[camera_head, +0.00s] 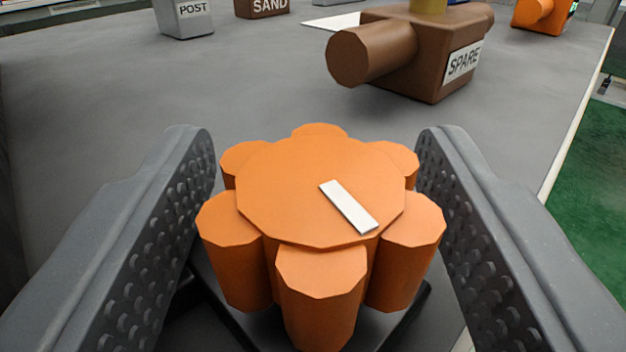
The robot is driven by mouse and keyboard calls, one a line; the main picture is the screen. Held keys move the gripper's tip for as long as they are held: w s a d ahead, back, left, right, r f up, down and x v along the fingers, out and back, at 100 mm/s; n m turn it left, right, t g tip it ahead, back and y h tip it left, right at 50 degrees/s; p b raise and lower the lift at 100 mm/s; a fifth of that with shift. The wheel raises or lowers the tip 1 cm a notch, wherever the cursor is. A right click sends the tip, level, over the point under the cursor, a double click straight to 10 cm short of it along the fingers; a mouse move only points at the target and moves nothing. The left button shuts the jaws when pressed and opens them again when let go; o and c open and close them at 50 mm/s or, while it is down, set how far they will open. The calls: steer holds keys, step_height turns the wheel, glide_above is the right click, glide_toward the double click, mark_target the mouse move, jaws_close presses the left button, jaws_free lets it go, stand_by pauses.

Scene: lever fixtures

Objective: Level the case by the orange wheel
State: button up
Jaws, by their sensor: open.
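The orange wheel (290,200) is in the middle of the head camera view, a lobed knob with a white bar mark (349,206) on its top face. The mark slants from upper left to lower right. The wheel stands over a dark base (385,335), mostly hidden beneath it. My gripper (318,165) is open, with one studded jaw on each side of the wheel. Narrow gaps seem to show between the jaws and the lobes, so I see no clear grip. I cannot tell which object is the case.
A brown box labelled SPARE (420,65) with a round stub stands beyond the wheel, to the right. Boxes labelled POST (186,22) and SAND (258,8) stand at the back left. An orange fixture (540,15) is far right. Grey table (255,85) between is clear; its edge runs down the right.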

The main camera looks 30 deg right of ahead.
steer(key=p+v, duration=0.1)
steer(key=v, duration=1.1)
steer(key=shift+s, duration=0.2)
steer(key=shift+w+r, duration=0.1)
